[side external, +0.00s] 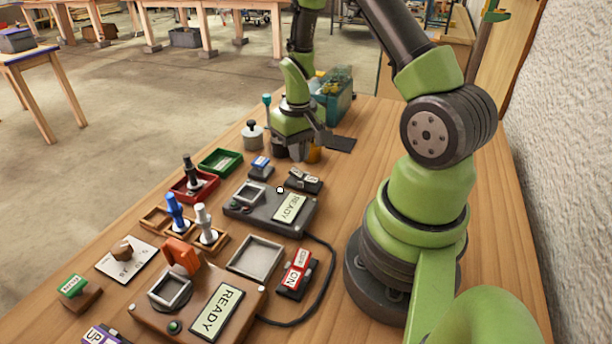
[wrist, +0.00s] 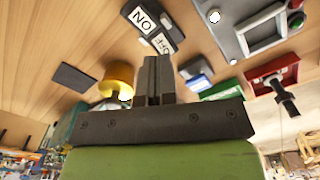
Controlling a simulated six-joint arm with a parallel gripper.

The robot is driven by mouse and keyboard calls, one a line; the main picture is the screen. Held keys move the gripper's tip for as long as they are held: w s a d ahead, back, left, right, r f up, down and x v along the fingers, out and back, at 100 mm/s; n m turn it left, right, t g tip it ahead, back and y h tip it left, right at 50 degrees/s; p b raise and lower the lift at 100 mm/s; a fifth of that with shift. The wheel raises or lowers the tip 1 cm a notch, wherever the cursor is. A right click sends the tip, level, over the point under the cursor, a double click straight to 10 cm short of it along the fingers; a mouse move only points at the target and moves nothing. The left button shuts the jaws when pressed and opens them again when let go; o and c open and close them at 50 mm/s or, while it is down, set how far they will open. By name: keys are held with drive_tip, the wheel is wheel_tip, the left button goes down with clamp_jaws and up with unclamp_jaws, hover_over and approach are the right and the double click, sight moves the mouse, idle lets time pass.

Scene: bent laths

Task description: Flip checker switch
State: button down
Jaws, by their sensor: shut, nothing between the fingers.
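A black rocker switch with white ON and OFF labels (side external: 303,180) lies beside the farther grey box with a READY display (side external: 270,207). In the wrist view the black switch (wrist: 150,24) is at the top, beyond my fingertips, beside the grey box (wrist: 235,30). A red switch with OFF and ON labels (side external: 297,273) lies by the nearer brown box with a READY display (side external: 200,305). I cannot tell which one is the checker switch. My gripper (side external: 290,153) points down behind the black switch, apart from it. Its fingers (wrist: 153,75) are shut and empty.
A yellow cylinder (wrist: 117,80) and a dark flat pad (side external: 341,143) are close to my gripper. A small blue switch (side external: 260,167), a green tray (side external: 220,162) and a red tray (side external: 193,186) lie to the left. A black cable (side external: 325,285) curves on the right.

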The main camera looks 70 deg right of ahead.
drive_tip(key=shift+f, duration=1.95)
idle(0.6)
drive_tip(key=shift+r, duration=3.5)
drive_tip(key=shift+r, duration=0.1)
wheel_tip(320, 180, up, 6)
drive_tip(key=r+t, duration=0.1)
drive_tip(key=t, duration=0.1)
hover_over(299, 174)
drive_tip(key=w+a, duration=0.1)
drive_tip(key=a, duration=0.2)
drive_tip(key=s+a+r+n+t, duration=0.1)
drive_tip(key=s+a+r+t, duration=0.25)
drive_tip(key=a+r, duration=0.6)
drive_tip(key=s+a+r+n+t+y, duration=0.1)
drive_tip(key=s+a+r+y, duration=0.1)
drive_tip(key=s+a+r, duration=0.2)
drive_tip(key=shift+s+a+r+t, duration=0.4)
drive_tip(key=shift+s+a, duration=0.1)
drive_tip(key=shift+s, duration=1.15)
